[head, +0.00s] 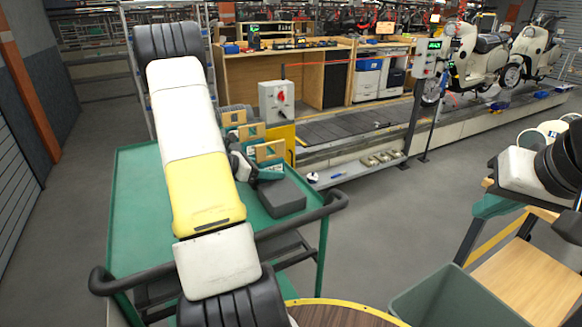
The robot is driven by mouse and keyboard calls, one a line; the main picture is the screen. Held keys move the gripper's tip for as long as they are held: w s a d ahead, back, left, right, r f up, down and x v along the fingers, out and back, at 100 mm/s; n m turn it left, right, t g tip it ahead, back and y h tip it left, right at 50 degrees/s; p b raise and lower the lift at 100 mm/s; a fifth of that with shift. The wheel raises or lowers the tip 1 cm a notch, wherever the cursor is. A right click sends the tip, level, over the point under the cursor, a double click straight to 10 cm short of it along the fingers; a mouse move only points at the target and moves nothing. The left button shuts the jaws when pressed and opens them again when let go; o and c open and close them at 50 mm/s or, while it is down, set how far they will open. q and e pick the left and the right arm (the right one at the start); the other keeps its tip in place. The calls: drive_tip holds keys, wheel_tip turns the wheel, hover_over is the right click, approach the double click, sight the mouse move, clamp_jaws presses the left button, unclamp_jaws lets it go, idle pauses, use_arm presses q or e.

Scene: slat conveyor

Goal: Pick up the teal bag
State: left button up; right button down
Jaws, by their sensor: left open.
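A small teal item (270,175), which may be the teal bag, shows on the green cart (130,215) beside a dark grey box. It is small and partly covered, so its outline is unclear. My left arm, white and yellow, reaches over the cart and hides much of its top. My left gripper (246,166) shows just past the arm's right edge, open, close to the teal item. I cannot tell whether they touch. My right arm enters at the right edge; its gripper is out of view.
The dark grey box (282,197) and several wooden holders (269,151) are on the cart. The cart's black handle (300,222) crosses its near side. A grey-green bin (450,300) and a wooden surface (530,278) are at lower right. The slat conveyor (345,127) lies behind; floor between is clear.

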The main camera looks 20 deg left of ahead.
use_arm(q)
clamp_jaws()
